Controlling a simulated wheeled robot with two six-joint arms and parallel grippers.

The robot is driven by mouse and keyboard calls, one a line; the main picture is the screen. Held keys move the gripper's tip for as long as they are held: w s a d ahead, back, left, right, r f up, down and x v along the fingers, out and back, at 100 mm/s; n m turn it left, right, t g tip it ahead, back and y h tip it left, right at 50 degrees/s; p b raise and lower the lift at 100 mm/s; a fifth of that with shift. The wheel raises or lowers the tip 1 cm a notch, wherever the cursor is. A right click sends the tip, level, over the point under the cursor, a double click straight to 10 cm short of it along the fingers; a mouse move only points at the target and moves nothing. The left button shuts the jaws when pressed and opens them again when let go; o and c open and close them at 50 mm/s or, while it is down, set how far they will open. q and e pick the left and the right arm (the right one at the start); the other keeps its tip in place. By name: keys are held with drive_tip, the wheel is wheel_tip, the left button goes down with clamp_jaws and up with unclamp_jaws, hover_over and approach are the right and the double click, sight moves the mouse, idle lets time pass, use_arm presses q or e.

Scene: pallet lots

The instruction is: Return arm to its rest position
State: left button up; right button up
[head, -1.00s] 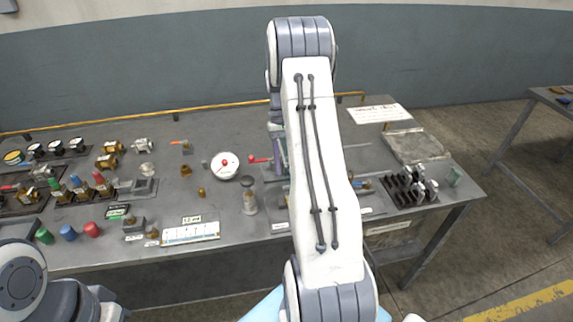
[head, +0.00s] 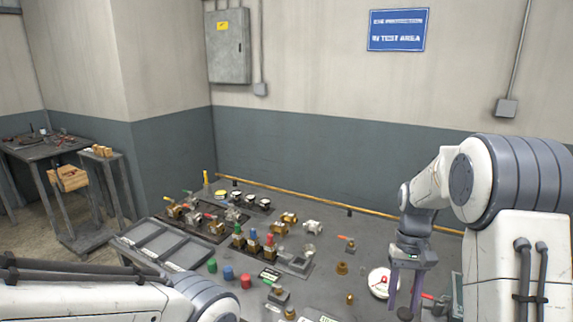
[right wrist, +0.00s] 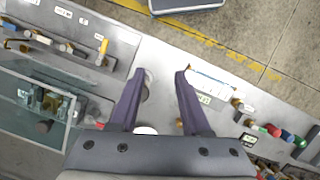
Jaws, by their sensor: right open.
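My right arm comes in at the right of the head view, bent, with its right gripper (head: 404,292) pointing down over the workbench (head: 330,288). In the head view a white round dial with a red centre (head: 381,283) lies beside the gripper, partly behind a finger. My left arm shows only as a link at the bottom left; its gripper is out of view.
Several brass valves (head: 289,218) and coloured caps (head: 228,273) stand on the bench. An empty compartment tray (head: 160,246) lies at its left end. A yellow rail (head: 330,204) runs along the back edge. A side table (head: 45,145) stands far left.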

drive_tip(key=s+a+r+n+t, duration=0.1)
drive_tip(key=s+a+r+n, duration=0.2)
drive_tip(key=a, duration=0.6)
drive_tip(key=s+a+r+n+t, duration=0.1)
drive_tip(key=s+a+n, duration=0.1)
drive_tip(key=s+a, duration=0.45)
drive_tip(key=s+a+n+t, duration=0.1)
drive_tip(key=s+a+n, duration=0.3)
drive_tip(key=s+a, duration=0.4)
drive_tip(key=s, duration=0.4)
drive_tip(key=shift+s+n, duration=0.2)
drive_tip(key=shift+n, duration=0.2)
